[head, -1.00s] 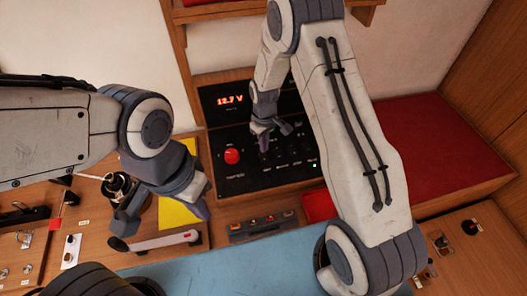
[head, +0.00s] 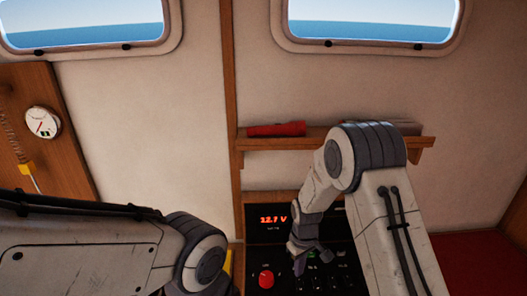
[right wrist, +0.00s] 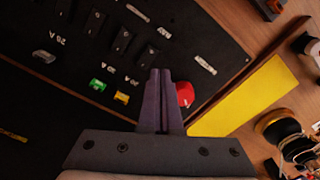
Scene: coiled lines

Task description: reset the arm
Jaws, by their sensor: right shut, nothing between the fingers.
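My right gripper (head: 299,262) is shut and empty in front of a black switch panel (head: 268,211) in the head view. In the right wrist view its two purple fingers (right wrist: 160,74) are together, with the panel (right wrist: 70,90) behind them. A red knob (head: 266,279) is just left of the gripper in the head view. It also shows beside the fingertips in the right wrist view (right wrist: 185,93). I cannot tell whether the fingers touch the panel. My left arm comes in at the lower left, and its gripper is below the picture.
A wooden shelf (head: 285,143) with a red flashlight-like object (head: 276,129) is above the panel. A red cushion (head: 470,262) is at the lower right. A yellow sheet (right wrist: 250,97) lies beside the panel. A round gauge (head: 43,122) is on the left wall.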

